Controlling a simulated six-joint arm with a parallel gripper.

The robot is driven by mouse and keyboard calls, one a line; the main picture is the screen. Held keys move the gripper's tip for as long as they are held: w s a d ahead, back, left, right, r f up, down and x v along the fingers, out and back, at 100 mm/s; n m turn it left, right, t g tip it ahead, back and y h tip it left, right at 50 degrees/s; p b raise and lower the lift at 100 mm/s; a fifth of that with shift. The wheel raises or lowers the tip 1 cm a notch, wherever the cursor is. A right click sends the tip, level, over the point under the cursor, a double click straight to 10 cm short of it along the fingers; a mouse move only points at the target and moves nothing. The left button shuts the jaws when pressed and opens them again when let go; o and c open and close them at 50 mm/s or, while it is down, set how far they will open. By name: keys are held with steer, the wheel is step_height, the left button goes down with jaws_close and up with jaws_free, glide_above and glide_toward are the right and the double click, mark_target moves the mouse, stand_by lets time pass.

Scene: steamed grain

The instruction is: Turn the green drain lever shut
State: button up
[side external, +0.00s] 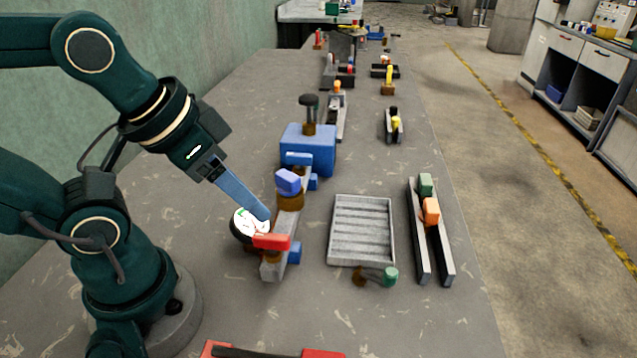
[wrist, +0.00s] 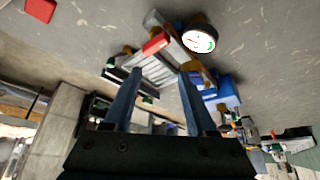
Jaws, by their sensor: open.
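The green drain lever (side external: 390,277) is a short green knob on a dark stub at the front edge of the slatted drain tray (side external: 331,235). Nothing touches it. My gripper (side external: 258,212) points down over the gauge and pipe, left of the tray and clear of the lever. In the side view its blue fingers overlap one another. In the wrist view my gripper (wrist: 159,72) shows two separate fingers with nothing held between them. The slatted tray (wrist: 158,72) shows between the fingers there; I cannot make out the green lever clearly in that view.
A white-faced gauge (side external: 242,224), a red lever (side external: 271,241) and a blue knob (side external: 288,181) sit on the grey pipe near my fingers. A blue pump body (side external: 308,150) stands behind. A rail rack (side external: 445,262) holds green and orange blocks. The table front right is clear.

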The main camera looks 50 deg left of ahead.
steer(key=w+r+n, duration=0.3)
steer(key=w+r, duration=0.1)
steer(key=g, duration=0.6)
glide_above(391, 272)
step_height(391, 272, down, 13)
steer(key=shift+r, duration=0.2)
steer(key=shift+f, duration=2.3)
jaws_close()
